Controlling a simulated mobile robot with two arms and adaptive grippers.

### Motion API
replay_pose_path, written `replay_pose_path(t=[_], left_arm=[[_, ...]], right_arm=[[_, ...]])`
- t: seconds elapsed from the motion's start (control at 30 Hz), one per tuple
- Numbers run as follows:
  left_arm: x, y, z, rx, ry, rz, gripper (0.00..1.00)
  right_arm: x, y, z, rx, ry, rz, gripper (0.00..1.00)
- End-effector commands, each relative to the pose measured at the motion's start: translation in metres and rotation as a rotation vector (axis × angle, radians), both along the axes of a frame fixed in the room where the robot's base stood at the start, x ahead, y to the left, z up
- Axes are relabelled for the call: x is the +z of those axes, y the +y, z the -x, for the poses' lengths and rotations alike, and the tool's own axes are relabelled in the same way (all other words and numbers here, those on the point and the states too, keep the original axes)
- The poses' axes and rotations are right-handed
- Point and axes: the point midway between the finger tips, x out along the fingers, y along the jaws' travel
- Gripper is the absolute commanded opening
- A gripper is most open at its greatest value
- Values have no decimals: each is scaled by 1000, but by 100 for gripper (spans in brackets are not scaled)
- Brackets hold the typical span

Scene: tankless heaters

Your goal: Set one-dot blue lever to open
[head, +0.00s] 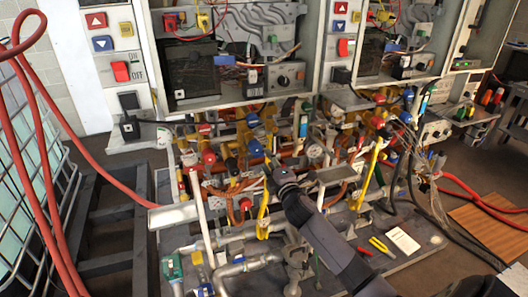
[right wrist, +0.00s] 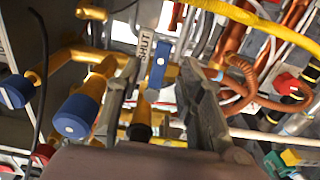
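In the right wrist view, a narrow blue lever (right wrist: 159,62) with what looks like one small pale dot stands near the middle. A pale tag reading SHUT (right wrist: 142,54) is just left of it. My right gripper (right wrist: 158,78) is open, with one finger on each side of the lever. I cannot tell whether either finger touches it. In the head view my right gripper (head: 270,171) reaches into the middle of the pipework from the lower right and partly hides what is in front of it. My left gripper is not in view.
Blue round-ended handles (right wrist: 75,118) sit left of the fingers. A yellow hose (right wrist: 262,22) and copper pipes (right wrist: 235,65) lie close on the right. In the head view, heater cabinets (head: 235,75) stand behind, and a red hose (head: 38,140) hangs at left.

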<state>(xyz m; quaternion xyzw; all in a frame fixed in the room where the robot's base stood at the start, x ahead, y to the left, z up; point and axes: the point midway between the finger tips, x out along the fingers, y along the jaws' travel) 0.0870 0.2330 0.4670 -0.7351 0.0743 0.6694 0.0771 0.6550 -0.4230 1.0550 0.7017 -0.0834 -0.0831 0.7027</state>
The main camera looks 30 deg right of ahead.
Motion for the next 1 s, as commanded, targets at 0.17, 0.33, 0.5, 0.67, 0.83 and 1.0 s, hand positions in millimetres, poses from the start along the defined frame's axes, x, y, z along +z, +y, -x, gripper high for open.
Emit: replay_pose_path(t=[0.17, 0.33, 0.5, 0.67, 0.83, 1.0], left_arm=[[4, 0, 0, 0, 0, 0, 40], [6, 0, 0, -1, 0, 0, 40], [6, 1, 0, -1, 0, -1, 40], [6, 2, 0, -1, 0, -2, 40], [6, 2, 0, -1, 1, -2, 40], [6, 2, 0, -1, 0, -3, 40]], right_arm=[[1, -7, -29, -1, 0, -2, 35], [0, -10, -43, -1, 0, -2, 35], [-1, -11, -48, 0, 1, -1, 35], [-1, -11, -48, 1, 1, -1, 35], [-1, -11, -48, 0, 1, -1, 28], [-1, -11, -48, 0, 1, -1, 16]])
